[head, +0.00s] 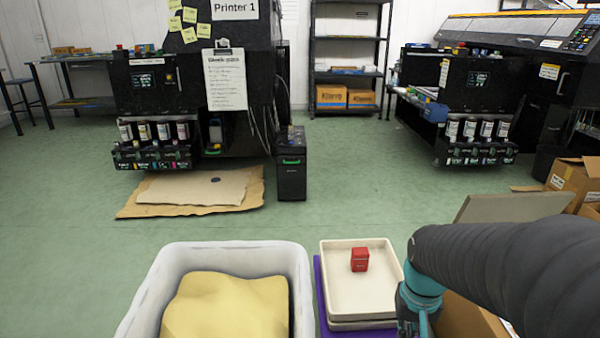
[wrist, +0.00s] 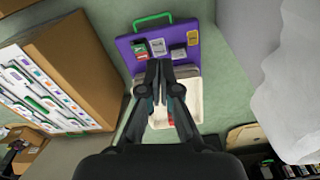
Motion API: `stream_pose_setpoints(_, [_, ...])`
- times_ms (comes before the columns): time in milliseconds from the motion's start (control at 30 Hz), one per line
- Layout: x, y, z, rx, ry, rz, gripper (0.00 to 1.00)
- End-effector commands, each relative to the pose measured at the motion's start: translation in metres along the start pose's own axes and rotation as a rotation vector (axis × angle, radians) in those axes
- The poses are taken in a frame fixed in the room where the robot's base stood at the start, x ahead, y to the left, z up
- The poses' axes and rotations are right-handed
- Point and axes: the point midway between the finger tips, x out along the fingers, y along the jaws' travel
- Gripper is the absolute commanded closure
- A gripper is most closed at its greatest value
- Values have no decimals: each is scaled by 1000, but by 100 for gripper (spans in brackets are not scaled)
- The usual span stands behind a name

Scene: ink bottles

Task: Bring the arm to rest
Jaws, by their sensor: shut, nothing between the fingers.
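My arm comes in from the right in the head view, and its teal wrist part shows at the lower right. My gripper (wrist: 158,72) is seen in the wrist view with its two dark fingers together and nothing between them. It hangs over a white tray (wrist: 189,108) and a purple board (wrist: 125,46). In the head view the white tray (head: 340,298) holds a small red box (head: 360,259). In the wrist view the red box is mostly hidden behind the fingers. The gripper's fingertips cannot be made out in the head view.
A white bin (head: 172,262) with yellow cloth (head: 225,305) stands left of the tray. Cardboard boxes (head: 572,180) crowd the right side. Two printers with ink bottles (head: 145,131) (head: 487,129) stand at the back. A black unit (head: 291,165) stands by the left printer.

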Motion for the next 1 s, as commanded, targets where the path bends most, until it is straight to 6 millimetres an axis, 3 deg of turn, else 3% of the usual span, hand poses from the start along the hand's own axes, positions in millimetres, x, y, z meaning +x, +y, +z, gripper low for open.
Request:
stream_pose_setpoints(100, [-24,-6,16,-30,54,-2,100])
stream_pose_setpoints(400, [-72,-18,51,-85,203,-13,100])
stream_pose_setpoints(700, [-119,-27,73,-131,374,-32,100])
stream_pose_setpoints(1000, [-137,-32,78,-153,432,-43,100])
